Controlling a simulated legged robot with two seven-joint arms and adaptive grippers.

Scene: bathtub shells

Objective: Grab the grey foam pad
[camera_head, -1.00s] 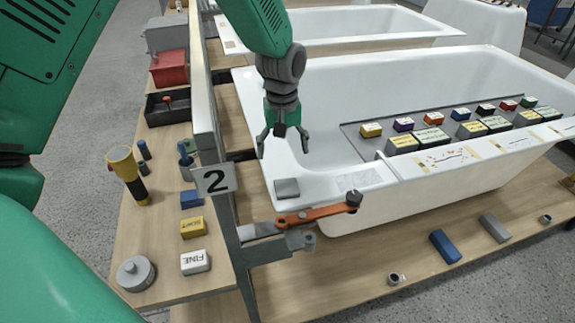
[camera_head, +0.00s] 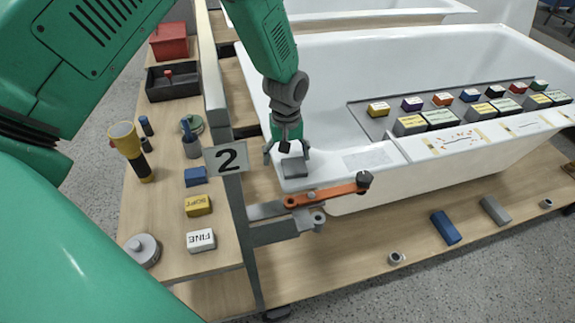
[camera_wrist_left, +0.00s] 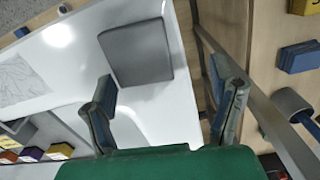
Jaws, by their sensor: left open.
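The grey foam pad (camera_head: 294,169) is a small square block lying flat on the near left corner of the white bathtub rim. It also shows in the left wrist view (camera_wrist_left: 136,52), ahead of the fingers and left of the middle between them. My left gripper (camera_head: 287,155) is directly above and just behind the pad in the head view. Its two fingers are spread, with nothing between them; the wrist view shows the same open fingers (camera_wrist_left: 163,95). Whether a fingertip touches the pad, I cannot tell. My right gripper is not in view.
An orange clamp arm (camera_head: 325,194) sits just in front of the pad. The side bench holds a blue block (camera_head: 196,176), a yellow block (camera_head: 198,205) and a flashlight (camera_head: 129,150). Coloured blocks line a tub tray (camera_head: 378,132).

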